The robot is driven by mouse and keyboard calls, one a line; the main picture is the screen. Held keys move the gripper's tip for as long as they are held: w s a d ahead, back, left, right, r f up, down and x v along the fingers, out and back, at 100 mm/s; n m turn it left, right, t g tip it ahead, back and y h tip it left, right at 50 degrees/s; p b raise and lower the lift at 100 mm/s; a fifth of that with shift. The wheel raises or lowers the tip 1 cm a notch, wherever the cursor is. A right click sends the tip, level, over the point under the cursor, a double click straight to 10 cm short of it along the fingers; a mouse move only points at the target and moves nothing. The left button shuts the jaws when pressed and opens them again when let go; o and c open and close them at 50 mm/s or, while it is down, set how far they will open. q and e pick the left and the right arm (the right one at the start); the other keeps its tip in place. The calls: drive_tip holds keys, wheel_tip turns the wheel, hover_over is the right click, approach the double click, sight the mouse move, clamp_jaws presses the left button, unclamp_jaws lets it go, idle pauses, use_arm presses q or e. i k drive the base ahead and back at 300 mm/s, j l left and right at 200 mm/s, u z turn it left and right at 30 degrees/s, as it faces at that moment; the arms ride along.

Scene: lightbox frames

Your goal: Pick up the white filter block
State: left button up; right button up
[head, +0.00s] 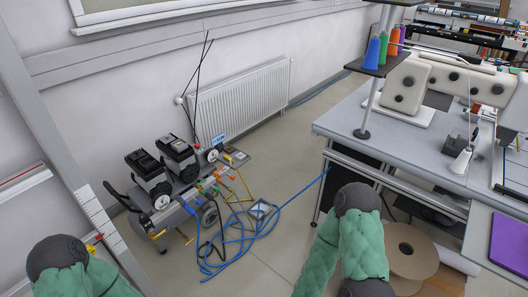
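I cannot make out for certain which thing is the white filter block. A small pale box with blue on it (261,209) lies on the floor among blue hose, and a small white piece with a blue label (217,140) shows at the back of the compressor (183,185). A white, tapered thing (461,161) stands on the sewing table. Both my green-sleeved arms show at the bottom of the head view, but neither gripper is in view.
The grey sewing table (345,123) at right carries white sewing machines (405,85) and a shelf of coloured thread cones (383,50). A brown spool (408,250) and a purple slab (510,240) are at lower right. Blue hose (235,262) crosses the floor. A radiator (243,100) lines the wall.

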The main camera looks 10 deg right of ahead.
sight(240, 156)
drive_tip(key=i+z, duration=0.2)
drive_tip(key=i, duration=0.25)
drive_tip(key=i+z, duration=0.25)
drive_tip(key=i, duration=0.25)
drive_tip(key=i+j+z, duration=0.2)
drive_tip(key=i, duration=0.25)
drive_tip(key=i+j+z, duration=0.1)
drive_tip(key=i+z, duration=0.15)
drive_tip(key=i, duration=0.25)
drive_tip(key=i+j+z, duration=0.1)
drive_tip(key=i+j, duration=0.15)
drive_tip(key=j, duration=0.15)
drive_tip(key=i+j, duration=0.2)
drive_tip(key=j, duration=0.15)
drive_tip(key=i+j+z, duration=0.15)
drive_tip(key=j, duration=0.25)
drive_tip(key=i, duration=0.1)
